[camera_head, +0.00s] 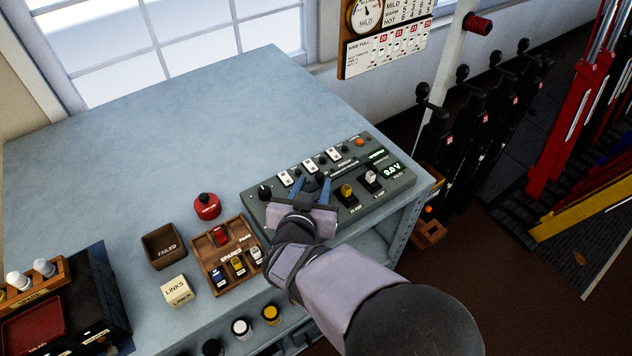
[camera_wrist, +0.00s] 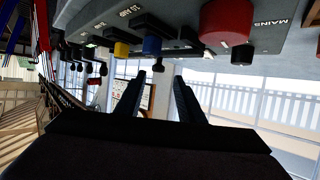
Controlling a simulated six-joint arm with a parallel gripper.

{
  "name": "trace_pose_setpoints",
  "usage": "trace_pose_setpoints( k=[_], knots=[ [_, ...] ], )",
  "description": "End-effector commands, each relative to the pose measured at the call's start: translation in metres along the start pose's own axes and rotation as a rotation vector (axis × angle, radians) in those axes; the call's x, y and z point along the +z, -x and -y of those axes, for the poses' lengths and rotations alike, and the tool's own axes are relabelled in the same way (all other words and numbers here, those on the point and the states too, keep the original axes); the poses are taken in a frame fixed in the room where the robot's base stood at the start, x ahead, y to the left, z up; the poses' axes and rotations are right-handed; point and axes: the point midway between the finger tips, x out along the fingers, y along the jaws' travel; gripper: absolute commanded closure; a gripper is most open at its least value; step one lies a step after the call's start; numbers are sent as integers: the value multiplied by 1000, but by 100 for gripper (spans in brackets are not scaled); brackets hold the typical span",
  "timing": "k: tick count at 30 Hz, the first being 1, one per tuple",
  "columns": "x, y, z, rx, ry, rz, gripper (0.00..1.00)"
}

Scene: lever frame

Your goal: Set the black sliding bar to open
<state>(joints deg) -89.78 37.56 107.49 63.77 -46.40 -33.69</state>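A grey control panel (camera_head: 385,196) lies on the bench with switches, fuse holders and a green display. My gripper (camera_head: 312,187) is over its left-middle part, fingers pointing to the back. In the wrist view my gripper's two dark fingers (camera_wrist: 160,88) stand apart with nothing held between them. A small black knob (camera_wrist: 158,65) shows just beyond the gap. I cannot clearly pick out the black sliding bar or its setting; my gripper and wrist hide the panel's front left part.
A red button (camera_head: 207,205), a wooden fuse tray (camera_head: 208,255) and a FAILED box (camera_head: 163,246) stand left of the panel. A black rotary knob (camera_head: 265,192) is at the panel's left end. Tall levers stand right. The bench's back left is clear.

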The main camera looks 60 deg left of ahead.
Motion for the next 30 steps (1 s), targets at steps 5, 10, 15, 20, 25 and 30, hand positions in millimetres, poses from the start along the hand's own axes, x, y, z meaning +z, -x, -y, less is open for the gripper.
trace_pose_setpoints(
  k=[5,10,15,20,25,30],
  knots=[
    [1,22,1,-1,1,-1,65],
    [1,33,0,-1,0,0,65],
    [0,36,0,0,0,0,65],
    [0,36,0,0,1,0,65],
    [0,36,0,0,1,0,65],
    [-4,27,-17,1,-15,18,65]
  ],
)
